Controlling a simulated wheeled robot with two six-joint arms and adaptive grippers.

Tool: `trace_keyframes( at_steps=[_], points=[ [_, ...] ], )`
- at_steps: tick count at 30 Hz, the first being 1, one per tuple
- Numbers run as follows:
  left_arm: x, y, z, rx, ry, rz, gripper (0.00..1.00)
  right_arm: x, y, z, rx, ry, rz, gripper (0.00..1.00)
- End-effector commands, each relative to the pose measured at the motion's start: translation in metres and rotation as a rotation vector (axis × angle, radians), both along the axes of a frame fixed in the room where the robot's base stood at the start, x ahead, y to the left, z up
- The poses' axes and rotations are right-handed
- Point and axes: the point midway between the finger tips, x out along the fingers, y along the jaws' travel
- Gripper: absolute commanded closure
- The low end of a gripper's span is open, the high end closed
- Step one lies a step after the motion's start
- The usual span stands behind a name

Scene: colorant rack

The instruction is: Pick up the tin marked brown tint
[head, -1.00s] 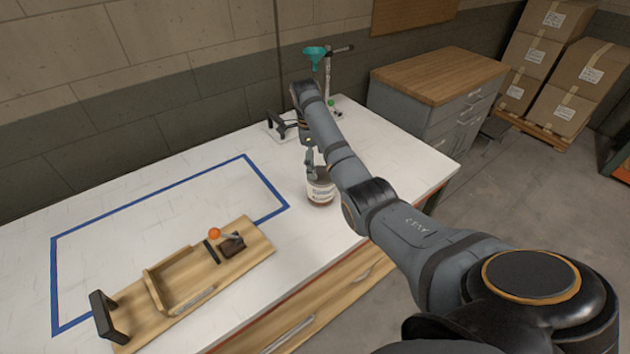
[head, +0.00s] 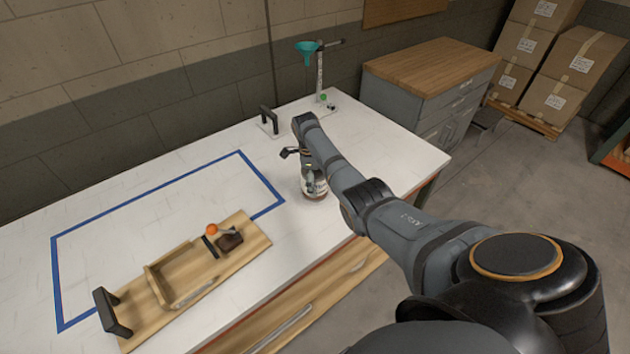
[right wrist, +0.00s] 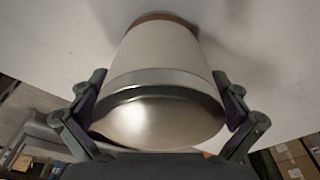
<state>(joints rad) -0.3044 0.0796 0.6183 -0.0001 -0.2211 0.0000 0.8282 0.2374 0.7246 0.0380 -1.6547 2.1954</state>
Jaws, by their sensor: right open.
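A tin (head: 317,194) with a pale label and a brown band at its base stands on the white worktop, right of the blue tape outline. Its wording is too small to read. My right gripper (head: 310,179) is over the tin, which it partly covers. In the right wrist view the tin (right wrist: 160,82) shows large, its shiny metal end nearest the camera, between the two open fingers. I cannot tell whether either finger touches it. My left gripper is not in view.
A wooden tray (head: 245,250) with black handles and an orange-knobbed part lies at the worktop's front left. A stand with a teal funnel (head: 307,50) and a black handle on a plate (head: 270,120) are at the back.

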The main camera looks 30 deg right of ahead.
Motion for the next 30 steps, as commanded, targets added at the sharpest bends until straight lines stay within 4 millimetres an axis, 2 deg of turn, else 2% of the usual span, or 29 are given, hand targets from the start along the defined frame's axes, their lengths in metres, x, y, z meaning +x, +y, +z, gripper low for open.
trace_keyframes(
  at_steps=[2, 16, 25, 30],
  points=[
    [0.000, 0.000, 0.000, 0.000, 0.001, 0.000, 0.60, 0.000, 0.000, 0.000, 0.000, 0.000, 0.000, 0.00],
    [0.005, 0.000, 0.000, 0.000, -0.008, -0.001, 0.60, 0.000, 0.000, 0.000, 0.000, 0.001, 0.000, 0.64],
    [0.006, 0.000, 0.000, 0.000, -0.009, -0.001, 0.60, 0.000, 0.000, 0.003, 0.000, 0.000, 0.000, 0.65],
    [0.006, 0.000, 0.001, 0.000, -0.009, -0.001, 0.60, 0.001, -0.001, 0.023, -0.001, -0.004, -0.001, 0.65]
  ],
)
